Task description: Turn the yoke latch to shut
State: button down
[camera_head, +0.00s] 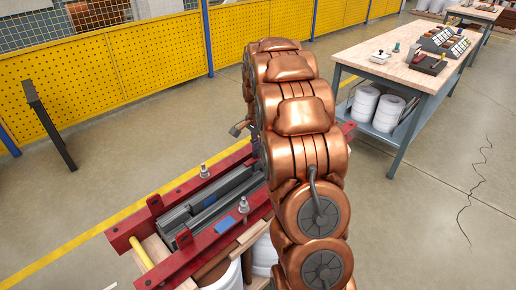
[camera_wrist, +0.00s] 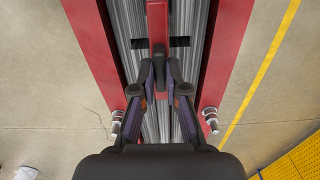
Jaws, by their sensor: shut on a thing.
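The yoke latch (camera_wrist: 157,18) is a red bar in the wrist view. It runs in from the top edge over the grey laminated core (camera_wrist: 133,25), and its lower end lies between the fingertips. My gripper (camera_wrist: 160,62) is shut on that end, a finger on each side. The core also shows in the head view (camera_head: 205,205), lying between two red clamp beams (camera_head: 225,240). In the head view my copper-coloured arm hides my gripper and the far end of the core, and I cannot make out the latch there.
Upright bolts with nuts (camera_head: 243,205) stand on the red beams. A workbench (camera_head: 400,70) with tools and white rolls stands at the right. A yellow perforated fence (camera_head: 120,65) runs behind. A dark post (camera_head: 50,125) stands at the left. The floor between is open.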

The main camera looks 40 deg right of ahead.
jog(key=c, duration=1.2)
grip_release()
jog(key=shift+r, duration=0.1)
notch_tip(320, 180, up, 12)
jog(key=s+a+r+n+p, duration=0.3)
jog(key=s+a+n, duration=0.1)
jog(key=s+a, duration=0.4)
jog(key=s+a+r+n+p, duration=0.35)
jog(key=s+a, duration=0.25)
jog(key=a, duration=0.3)
jog(key=s+a+n+g+p, duration=0.1)
jog(key=s+a+n, duration=0.3)
jog(key=s, duration=0.6)
jog(key=s+a+n+p, duration=0.3)
jog(key=s+a+n, duration=0.2)
jog(key=s, duration=0.6)
jog(key=shift+f+g, duration=0.35)
jog(key=shift+g, duration=0.05)
